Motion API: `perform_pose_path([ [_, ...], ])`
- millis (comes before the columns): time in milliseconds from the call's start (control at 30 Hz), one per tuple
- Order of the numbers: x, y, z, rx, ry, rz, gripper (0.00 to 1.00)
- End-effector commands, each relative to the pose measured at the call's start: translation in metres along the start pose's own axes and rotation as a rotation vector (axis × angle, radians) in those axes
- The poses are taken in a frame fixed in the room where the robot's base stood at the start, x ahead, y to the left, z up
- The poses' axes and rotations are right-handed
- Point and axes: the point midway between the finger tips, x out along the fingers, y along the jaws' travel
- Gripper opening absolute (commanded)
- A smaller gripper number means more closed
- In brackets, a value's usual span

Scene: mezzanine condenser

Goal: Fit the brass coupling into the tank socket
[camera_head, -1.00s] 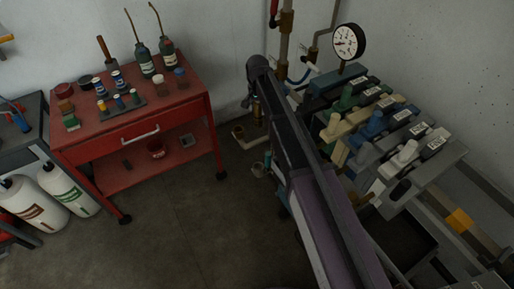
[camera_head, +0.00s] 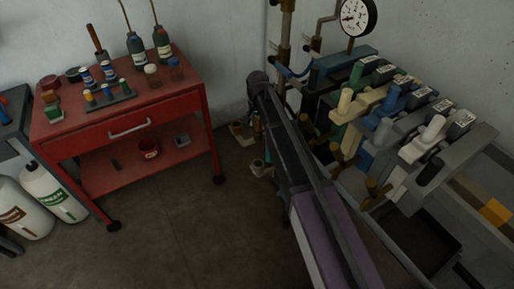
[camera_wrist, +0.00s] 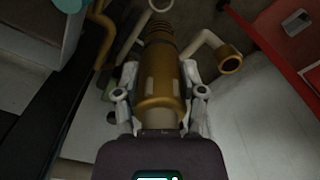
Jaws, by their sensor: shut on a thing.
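The brass coupling (camera_wrist: 160,72) is a stout gold cylinder with a ribbed, narrower far end, in the middle of the wrist view. My gripper (camera_wrist: 160,95) is shut on it, with one grey finger on each side. The coupling points away from the wrist. A brass-lipped open cup on a pale elbow pipe (camera_wrist: 231,62) lies to its right, apart from it; I cannot tell whether this is the tank socket. In the head view my arm hides the gripper and most of the coupling.
A red cart (camera_head: 130,125) with bottles and small parts stands at the left. White cylinders (camera_head: 50,192) stand beside it. A valve bank (camera_head: 400,120) with coloured handles and a gauge (camera_head: 356,16) crowds the right. Brass-topped pipe stubs (camera_head: 237,128) rise near the floor. The middle floor is clear.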

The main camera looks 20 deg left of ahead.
Motion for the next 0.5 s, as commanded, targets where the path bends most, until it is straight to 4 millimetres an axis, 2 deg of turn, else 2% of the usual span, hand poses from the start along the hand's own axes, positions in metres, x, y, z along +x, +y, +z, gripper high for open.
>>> perform_pose_path([
  [33, 0.017, 0.0, 0.0, -0.002, 0.001, 0.0, 0.0],
  [300, 0.06, -0.001, -0.001, -0.012, 0.004, -0.003, 0.0],
  [500, 0.086, -0.001, -0.002, -0.018, 0.005, -0.004, 0.0],
])
